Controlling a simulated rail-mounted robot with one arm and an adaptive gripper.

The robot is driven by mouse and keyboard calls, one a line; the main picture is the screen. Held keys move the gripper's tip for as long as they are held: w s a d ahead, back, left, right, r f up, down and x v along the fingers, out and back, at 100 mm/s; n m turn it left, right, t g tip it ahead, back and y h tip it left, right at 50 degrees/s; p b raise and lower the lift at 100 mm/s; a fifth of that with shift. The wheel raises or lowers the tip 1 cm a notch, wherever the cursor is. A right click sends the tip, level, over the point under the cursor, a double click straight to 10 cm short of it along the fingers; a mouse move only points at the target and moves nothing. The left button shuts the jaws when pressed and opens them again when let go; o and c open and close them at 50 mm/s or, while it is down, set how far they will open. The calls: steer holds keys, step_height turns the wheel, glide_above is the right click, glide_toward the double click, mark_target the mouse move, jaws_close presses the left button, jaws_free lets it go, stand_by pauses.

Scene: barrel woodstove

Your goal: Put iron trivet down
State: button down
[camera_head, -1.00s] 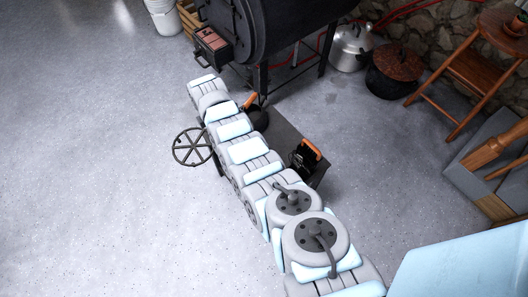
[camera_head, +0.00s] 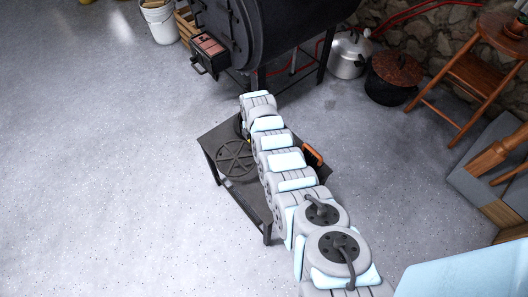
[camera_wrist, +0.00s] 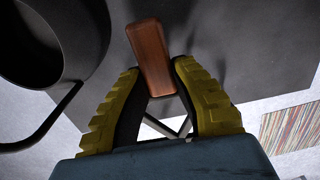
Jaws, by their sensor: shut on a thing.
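The iron trivet (camera_head: 236,158) is a dark, round, wheel-like ring with spokes. In the head view it lies over the left part of the low dark table (camera_head: 209,166). I cannot tell whether it touches the tabletop. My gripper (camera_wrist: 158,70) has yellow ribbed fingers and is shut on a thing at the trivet. A brown wooden block (camera_wrist: 150,52) shows between the fingertips, with grey bars below it. I cannot tell whether the block belongs to the trivet. In the head view my arm hides most of the gripper and the table's middle.
A dark round pot (camera_wrist: 50,40) with a long handle stands close at left in the wrist view. An orange handle (camera_head: 313,155) shows at the table's right side. The barrel stove (camera_head: 265,35) stands behind. Open floor (camera_head: 100,180) lies to the left.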

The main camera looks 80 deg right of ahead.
steer(key=shift+s+d+f+b, duration=0.25)
steer(key=shift+s+f+b, duration=0.2)
steer(key=shift+f, duration=0.25)
steer(key=shift+s+d+f+b, duration=0.3)
steer(key=shift+s+f+b, duration=0.15)
steer(key=shift+f, duration=0.2)
steer(key=shift+s+d+f+b, duration=0.3)
steer(key=shift+s+f, duration=0.2)
steer(key=shift+f, duration=0.2)
step_height(320, 180, down, 3)
steer(key=b, duration=0.3)
steer(key=shift+f, duration=0.15)
steer(key=c, duration=1)
jaws_free()
step_height(320, 180, up, 6)
steer(key=p, duration=0.5)
steer(key=shift+r, duration=0.2)
steer(key=shift+s+r+p, duration=0.1)
steer(key=shift+r+p, duration=1)
steer(key=shift+r, duration=1.75)
